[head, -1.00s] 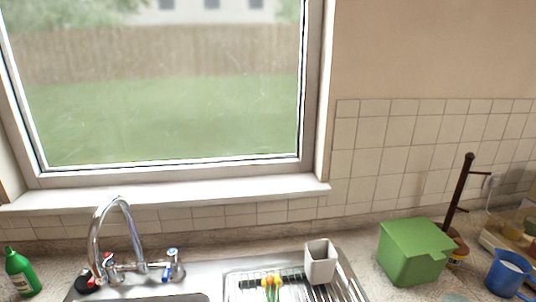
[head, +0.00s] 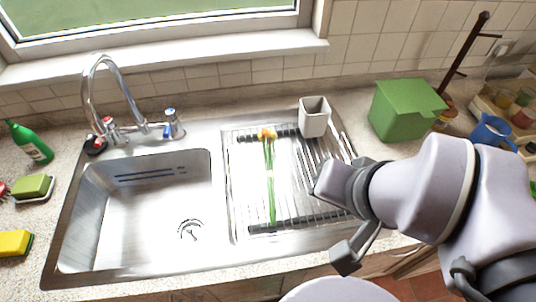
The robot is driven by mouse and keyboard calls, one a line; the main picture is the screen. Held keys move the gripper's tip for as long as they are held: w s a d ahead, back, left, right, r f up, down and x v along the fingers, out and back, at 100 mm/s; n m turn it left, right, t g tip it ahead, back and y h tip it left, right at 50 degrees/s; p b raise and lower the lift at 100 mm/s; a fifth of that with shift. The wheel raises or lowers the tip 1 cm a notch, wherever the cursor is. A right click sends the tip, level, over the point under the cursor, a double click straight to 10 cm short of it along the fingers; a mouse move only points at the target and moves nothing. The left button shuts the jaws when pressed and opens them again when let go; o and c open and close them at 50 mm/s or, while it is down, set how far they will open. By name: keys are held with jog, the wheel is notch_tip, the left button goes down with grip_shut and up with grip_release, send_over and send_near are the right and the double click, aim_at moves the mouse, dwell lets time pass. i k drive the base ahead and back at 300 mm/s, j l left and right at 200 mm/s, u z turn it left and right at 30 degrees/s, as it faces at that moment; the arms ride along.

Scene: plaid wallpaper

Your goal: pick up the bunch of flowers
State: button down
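The bunch of flowers (head: 269,160) lies on the ridged metal draining board (head: 238,205), right of the sink basin. Its orange-yellow heads point to the back and its long green stems run toward the front. My gripper (head: 334,222) is over the right front part of the draining board, to the right of the stems and apart from them. Its two grey fingers are spread and nothing shows between them. My arm hides the front right corner of the draining board.
A grey cup (head: 314,117) stands behind and right of the flowers. The tap (head: 112,100) rises behind the sink basin (head: 150,215). A green box (head: 404,112), blue jug (head: 490,130) and dark stand (head: 466,50) are at right. A green bottle (head: 30,143) and sponges (head: 14,243) are at left.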

aim_at(267, 136)
jog(key=k+l+z, duration=0.1)
jog(key=l+z, duration=0.25)
jog(key=k+l+z, duration=0.1)
jog(key=z, duration=0.25)
jog(key=l+u, duration=0.1)
jog(key=u, duration=1.35)
jog(key=z, duration=0.85)
jog(key=j+z, duration=0.7)
jog(key=k+j+z, duration=0.2)
jog(key=j+z, duration=0.15)
jog(key=k+j+z, duration=0.15)
jog(key=j+z, duration=0.2)
jog(key=k+j+z, duration=0.2)
jog(key=z, duration=0.15)
jog(key=k+j+z, duration=0.3)
jog(key=i, duration=0.05)
